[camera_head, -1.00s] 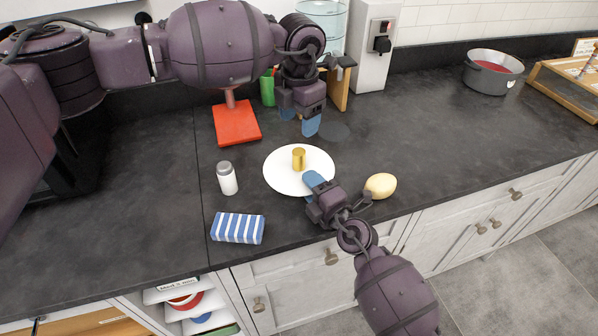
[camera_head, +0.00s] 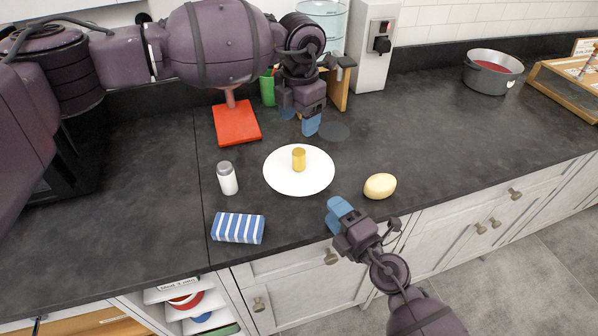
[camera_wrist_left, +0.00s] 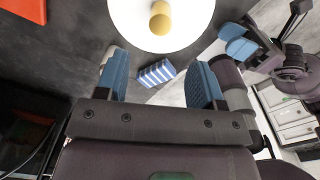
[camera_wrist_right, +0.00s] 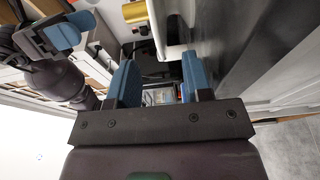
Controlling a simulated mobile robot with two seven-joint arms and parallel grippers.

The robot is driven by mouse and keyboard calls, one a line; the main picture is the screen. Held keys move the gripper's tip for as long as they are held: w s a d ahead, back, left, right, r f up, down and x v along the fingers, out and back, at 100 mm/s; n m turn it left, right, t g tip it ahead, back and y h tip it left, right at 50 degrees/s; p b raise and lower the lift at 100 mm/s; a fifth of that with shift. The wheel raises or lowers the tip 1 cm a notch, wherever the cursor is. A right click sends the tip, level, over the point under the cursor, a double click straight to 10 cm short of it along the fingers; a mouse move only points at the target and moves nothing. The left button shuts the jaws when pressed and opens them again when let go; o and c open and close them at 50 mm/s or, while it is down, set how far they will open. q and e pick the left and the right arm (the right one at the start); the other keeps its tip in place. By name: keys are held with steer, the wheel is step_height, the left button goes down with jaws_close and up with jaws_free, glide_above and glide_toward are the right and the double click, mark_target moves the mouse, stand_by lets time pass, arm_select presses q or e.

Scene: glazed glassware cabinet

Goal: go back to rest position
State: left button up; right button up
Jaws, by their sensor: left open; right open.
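My left gripper (camera_head: 300,119) hangs above the counter behind the white plate. Its two blue fingers are apart and empty in the left wrist view (camera_wrist_left: 160,80). My right gripper (camera_head: 338,212) is at the counter's front edge, to the right of the plate and left of the yellow lemon-like item. Its fingers are apart with nothing between them in the right wrist view (camera_wrist_right: 158,80). A white plate (camera_head: 285,181) lies on the counter with a small gold cylinder (camera_head: 299,160) standing on it. The plate also shows in the left wrist view (camera_wrist_left: 125,22).
On the dark counter (camera_head: 440,125) are a white shaker (camera_head: 228,180), a blue-striped block (camera_head: 238,228), a yellow lemon-like item (camera_head: 380,186), a red board (camera_head: 237,125) and a grey pot (camera_head: 492,75). The counter right of the plate is largely clear.

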steer(key=shift+v, duration=0.75)
arm_select(q)
steer(key=shift+f, duration=0.1)
